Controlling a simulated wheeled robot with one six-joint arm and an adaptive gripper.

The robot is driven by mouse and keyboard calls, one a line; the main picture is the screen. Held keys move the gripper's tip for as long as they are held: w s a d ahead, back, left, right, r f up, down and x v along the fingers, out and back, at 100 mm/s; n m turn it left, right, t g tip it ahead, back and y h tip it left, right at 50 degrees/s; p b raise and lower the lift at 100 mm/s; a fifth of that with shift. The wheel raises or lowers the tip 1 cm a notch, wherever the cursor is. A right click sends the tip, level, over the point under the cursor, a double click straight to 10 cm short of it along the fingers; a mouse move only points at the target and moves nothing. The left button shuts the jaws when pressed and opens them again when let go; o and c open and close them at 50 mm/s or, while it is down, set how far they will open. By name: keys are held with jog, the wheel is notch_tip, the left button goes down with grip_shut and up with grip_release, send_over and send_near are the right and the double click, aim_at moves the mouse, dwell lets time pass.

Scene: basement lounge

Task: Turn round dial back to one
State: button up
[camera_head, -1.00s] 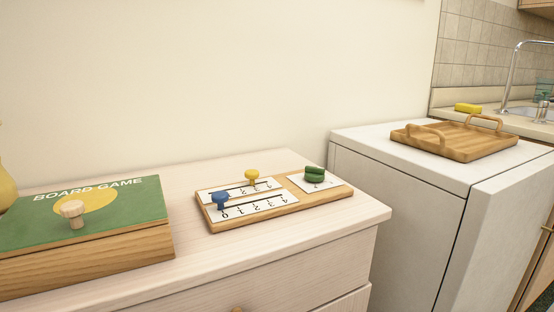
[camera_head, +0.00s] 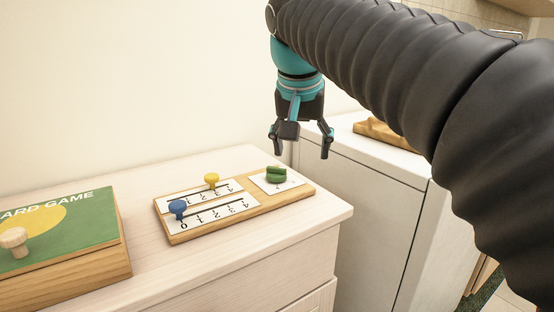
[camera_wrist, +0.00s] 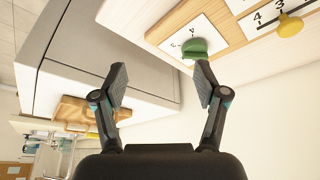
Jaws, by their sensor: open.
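The round green dial (camera_head: 276,174) sits on a white plate at the right end of a wooden board (camera_head: 240,207) on the dresser. In the wrist view the dial (camera_wrist: 195,47) is beyond the right fingertip, apart from it. The marks around the dial are too small to read surely. My gripper (camera_head: 302,150) is open and empty, up and to the right of the dial in the head view. It also shows in the wrist view (camera_wrist: 160,85), its two fingers wide apart.
A blue knob (camera_head: 177,208) and a yellow knob (camera_head: 211,180) stand on numbered sliders on the same board. A board game box (camera_head: 70,240) lies to the left. A white cabinet (camera_head: 360,200) stands to the right, bearing a wooden tray (camera_head: 385,132).

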jog(key=m, duration=0.1)
send_near(276, 167)
jog(key=b+x, duration=0.1)
jog(key=x, duration=0.8)
dwell(0.3)
jog(key=c, duration=1.1)
